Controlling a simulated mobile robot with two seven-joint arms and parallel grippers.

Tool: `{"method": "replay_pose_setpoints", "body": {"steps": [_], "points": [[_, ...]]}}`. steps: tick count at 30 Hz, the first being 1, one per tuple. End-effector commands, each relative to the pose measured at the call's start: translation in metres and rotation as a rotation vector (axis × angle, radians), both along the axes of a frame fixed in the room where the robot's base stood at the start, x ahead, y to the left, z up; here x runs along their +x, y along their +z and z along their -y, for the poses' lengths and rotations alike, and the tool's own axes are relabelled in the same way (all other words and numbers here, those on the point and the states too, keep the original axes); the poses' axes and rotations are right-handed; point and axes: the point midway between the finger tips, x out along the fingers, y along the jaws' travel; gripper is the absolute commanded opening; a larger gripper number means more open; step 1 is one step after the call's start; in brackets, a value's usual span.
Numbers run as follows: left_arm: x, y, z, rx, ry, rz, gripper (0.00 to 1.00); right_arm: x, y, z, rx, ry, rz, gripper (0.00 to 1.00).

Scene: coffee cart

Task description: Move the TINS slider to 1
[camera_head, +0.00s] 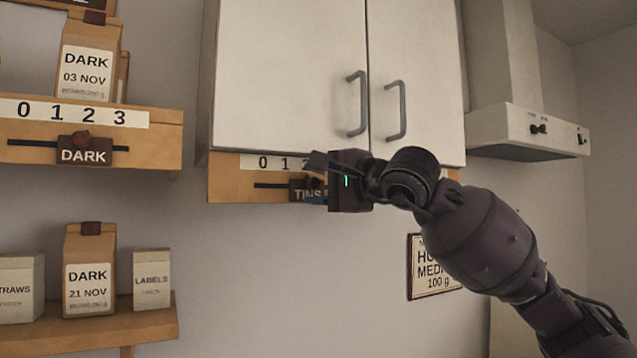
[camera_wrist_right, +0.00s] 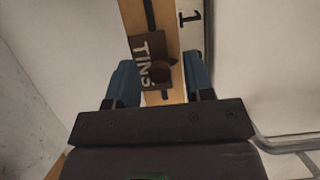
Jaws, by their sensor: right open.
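The TINS slider (camera_head: 303,192) is a dark brown plate with a round reddish-brown knob on a wooden rail under the white cabinet. It sits to the right of the 1 on its number strip (camera_head: 273,163), around the 2; the strip's right part is hidden behind my gripper. My right gripper (camera_head: 317,181) is at the slider, partly covering its right side. In the right wrist view the open blue fingers (camera_wrist_right: 159,70) stand on either side of the TINS slider (camera_wrist_right: 147,55), with visible gaps; contact cannot be told. My left gripper is not in view.
The white cabinet (camera_head: 290,75) with two grey handles is right above the rail. At left are a DARK slider (camera_head: 84,156) and shelves with DARK bags and boxes. A framed sign (camera_head: 425,283) hangs behind my right arm. The wall below the rail is clear.

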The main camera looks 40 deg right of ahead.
Motion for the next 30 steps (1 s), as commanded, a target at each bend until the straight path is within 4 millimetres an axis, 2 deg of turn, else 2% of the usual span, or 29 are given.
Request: {"method": "replay_pose_setpoints", "body": {"steps": [9,19,30], "points": [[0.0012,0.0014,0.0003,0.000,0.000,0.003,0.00,0.0017,-0.0003,-0.0001,0.000,0.000,0.000,0.48],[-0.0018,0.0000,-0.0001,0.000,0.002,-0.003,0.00,0.0016,-0.0003,0.0000,0.000,0.000,0.000,0.00],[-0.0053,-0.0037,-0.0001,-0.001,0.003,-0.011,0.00,0.0018,-0.0010,-0.0002,0.000,0.000,-0.001,0.00]]}}
